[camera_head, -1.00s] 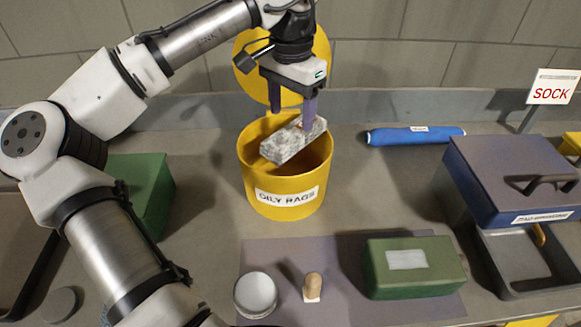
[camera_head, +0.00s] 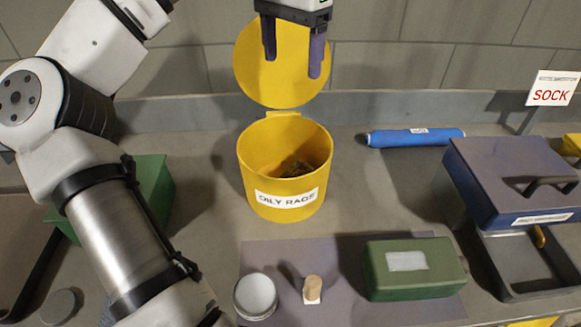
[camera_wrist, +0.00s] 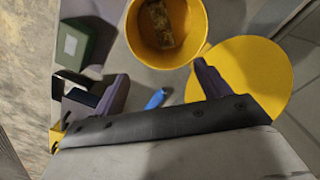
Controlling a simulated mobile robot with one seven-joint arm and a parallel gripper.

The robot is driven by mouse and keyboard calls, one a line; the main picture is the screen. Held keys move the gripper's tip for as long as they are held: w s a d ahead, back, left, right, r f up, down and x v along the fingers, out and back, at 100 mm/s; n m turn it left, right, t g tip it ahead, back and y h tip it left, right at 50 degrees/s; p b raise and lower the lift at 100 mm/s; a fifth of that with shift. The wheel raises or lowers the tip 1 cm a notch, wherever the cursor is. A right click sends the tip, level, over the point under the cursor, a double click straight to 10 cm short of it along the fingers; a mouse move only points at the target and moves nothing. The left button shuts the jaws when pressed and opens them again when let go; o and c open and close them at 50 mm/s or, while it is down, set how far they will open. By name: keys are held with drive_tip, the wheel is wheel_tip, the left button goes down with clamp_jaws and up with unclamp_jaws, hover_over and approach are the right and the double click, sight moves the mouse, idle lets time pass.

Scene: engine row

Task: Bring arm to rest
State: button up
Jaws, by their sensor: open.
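My gripper (camera_head: 293,62) is open and empty. It hangs high above the bench, in front of the raised round yellow lid (camera_head: 262,85) of the bin. The yellow bin (camera_head: 284,203), labelled OILY RAGS, stands open below it. A mottled brownish rag block (camera_head: 296,168) lies down inside the bin, partly hidden by the bin wall. In the wrist view the gripper's two purple fingers (camera_wrist: 160,82) are spread apart, and the block (camera_wrist: 160,22) shows inside the bin, clear of the fingers.
A blue roll (camera_head: 415,137) lies at the back, near the SOCK sign (camera_head: 552,90). A blue lidded case (camera_head: 510,180) stands at right. A green box (camera_head: 412,267), a round tin (camera_head: 255,295) and a wooden peg (camera_head: 312,289) are in front. Another green box (camera_head: 150,190) is behind my arm.

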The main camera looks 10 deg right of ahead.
drive_tip(key=shift+r, duration=1.3)
